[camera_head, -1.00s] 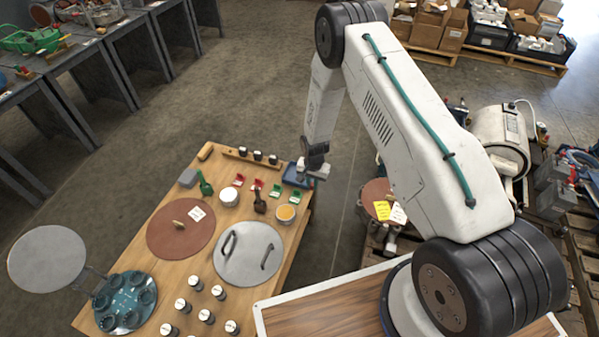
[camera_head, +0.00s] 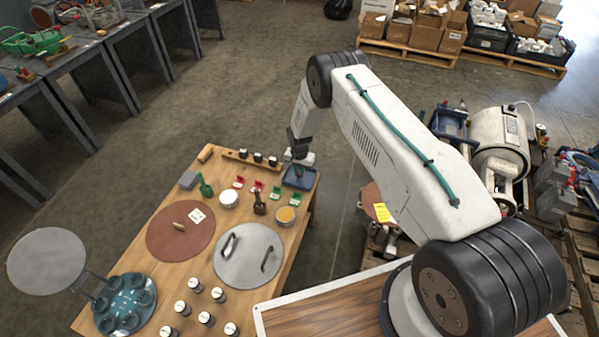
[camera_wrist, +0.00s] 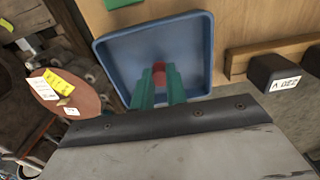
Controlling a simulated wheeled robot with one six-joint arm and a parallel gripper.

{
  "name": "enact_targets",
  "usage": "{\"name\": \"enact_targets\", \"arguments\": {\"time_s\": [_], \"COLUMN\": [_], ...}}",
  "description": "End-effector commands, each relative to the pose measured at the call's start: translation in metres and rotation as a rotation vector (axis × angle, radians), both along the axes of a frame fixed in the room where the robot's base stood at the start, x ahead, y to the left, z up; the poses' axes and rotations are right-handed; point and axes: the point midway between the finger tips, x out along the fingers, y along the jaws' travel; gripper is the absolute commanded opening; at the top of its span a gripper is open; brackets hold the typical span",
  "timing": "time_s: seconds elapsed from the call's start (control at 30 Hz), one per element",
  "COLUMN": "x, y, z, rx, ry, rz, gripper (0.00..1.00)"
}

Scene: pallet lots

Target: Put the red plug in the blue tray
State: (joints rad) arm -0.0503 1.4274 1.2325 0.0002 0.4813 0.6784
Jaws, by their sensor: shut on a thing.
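The blue tray (camera_head: 302,178) sits at the far right corner of the wooden table; in the wrist view its rim (camera_wrist: 205,45) and floor fill the upper middle. My gripper (camera_head: 297,168) is over the tray. In the wrist view its two green fingers (camera_wrist: 159,82) point into the tray and are shut on the red plug (camera_wrist: 158,68), a small red round piece between the fingertips. Whether the plug touches the tray floor I cannot tell. In the head view the plug is too small to make out.
The wooden table (camera_head: 160,208) also holds a brown disc (camera_head: 170,240), a grey lid with handles (camera_head: 247,262), several white-topped cylinders, and small red and green pieces. A rail with black blocks (camera_head: 250,160) stands left of the tray. Open floor lies beyond the table.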

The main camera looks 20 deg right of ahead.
Motion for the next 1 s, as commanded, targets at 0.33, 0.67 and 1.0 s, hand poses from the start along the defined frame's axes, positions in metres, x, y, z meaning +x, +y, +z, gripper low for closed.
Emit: {"name": "enact_targets", "arguments": {"time_s": [0.33, 0.67, 1.0], "x": [0.0, 0.0, 0.001], "y": [0.0, 0.0, 0.0], "z": [-0.001, 0.006, 0.074], "rx": [0.0, 0.0, 0.0], "ry": [0.0, 0.0, -0.003], "rz": [0.0, 0.0, 0.0], "gripper": [0.36, 0.36, 0.36]}}
